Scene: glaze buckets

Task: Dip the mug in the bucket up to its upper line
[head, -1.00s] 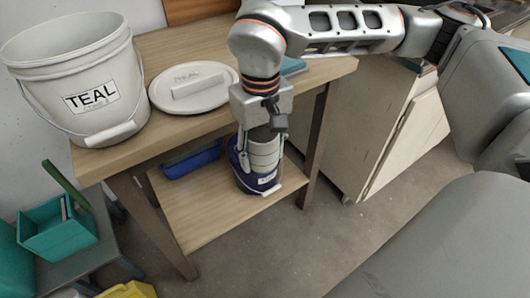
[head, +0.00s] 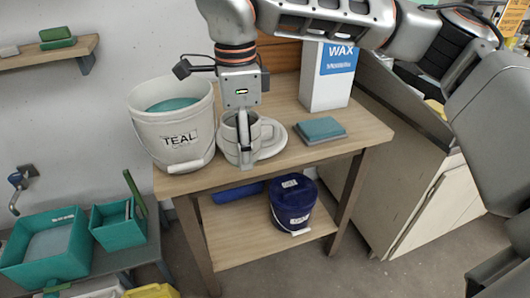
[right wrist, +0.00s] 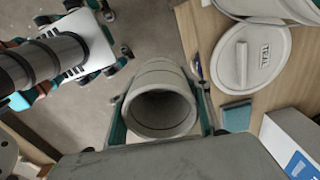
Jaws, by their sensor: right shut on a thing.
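The pale grey mug (head: 231,135) is in my right gripper (head: 244,158), which is shut on its wall. Its handle points right in the head view. In the right wrist view the mug (right wrist: 161,108) shows its open mouth and faint bands around its side, between the fingers. The white bucket labelled TEAL (head: 150,135) stands open on the table, left of the mug, with teal glaze (head: 172,104) inside. The mug is outside the bucket and apart from it. Its height above the tabletop is hard to tell. My left gripper is not in view.
The bucket's lid (right wrist: 262,55) lies on the table (head: 345,140) behind the mug. A teal block (head: 320,129) and a WAX box (head: 328,82) stand to the right. A lidded dark blue bucket (head: 292,208) is on the lower shelf. Teal bins (head: 118,228) are at lower left.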

